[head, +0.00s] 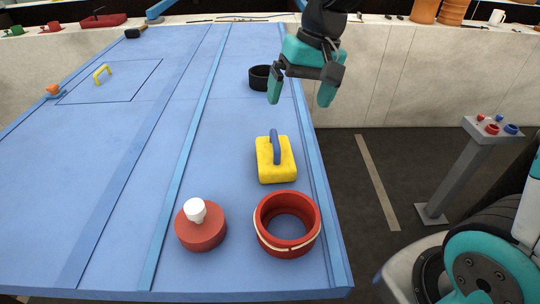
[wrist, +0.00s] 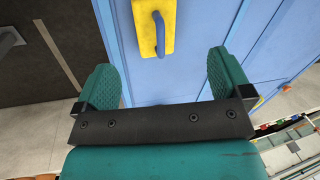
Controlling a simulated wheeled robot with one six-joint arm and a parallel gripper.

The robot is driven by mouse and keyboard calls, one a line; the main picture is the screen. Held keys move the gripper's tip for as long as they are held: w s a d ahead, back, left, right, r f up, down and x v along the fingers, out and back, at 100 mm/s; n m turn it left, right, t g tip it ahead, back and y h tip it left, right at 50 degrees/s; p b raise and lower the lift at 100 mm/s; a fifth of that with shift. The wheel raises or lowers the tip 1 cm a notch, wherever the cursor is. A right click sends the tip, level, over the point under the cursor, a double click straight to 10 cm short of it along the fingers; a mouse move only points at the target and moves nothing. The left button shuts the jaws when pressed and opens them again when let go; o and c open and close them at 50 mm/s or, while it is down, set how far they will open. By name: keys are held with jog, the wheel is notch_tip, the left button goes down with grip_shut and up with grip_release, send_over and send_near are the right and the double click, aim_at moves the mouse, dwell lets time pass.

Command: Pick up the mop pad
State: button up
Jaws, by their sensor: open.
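The mop pad (head: 268,170) is most likely the yellow block with a blue upright handle, lying on the blue surface near its right side. In the wrist view the yellow block (wrist: 170,32) shows at the top centre, partly cut off by the frame, with its blue handle (wrist: 160,35) facing me. My gripper (head: 301,97) is open and empty, above and beyond the block in the head view. In the wrist view my gripper's two teal fingers (wrist: 165,82) are spread wide, with the block beyond them and not touched.
A red ring (head: 310,237) and a red round pot with a white knob (head: 201,234) stand in front of the block. A black cup (head: 260,77) stands behind it. Raised blue ribs (head: 185,150) run along the surface. A grey post (head: 455,170) stands at right.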

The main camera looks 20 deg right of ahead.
jog(key=w+d+f+m, duration=0.2)
jog(key=w, duration=0.1)
jog(key=p, duration=0.2)
send_over(283, 159)
jog(key=d, duration=0.1)
notch_tip(283, 159, down, 10)
jog(key=shift+d+f, duration=0.15)
jog(key=shift+f, duration=0.05)
jog(key=shift+p+x, duration=0.9)
jog(key=shift+x, duration=2)
jog(key=shift+s+d, duration=0.15)
jog(key=c, duration=1)
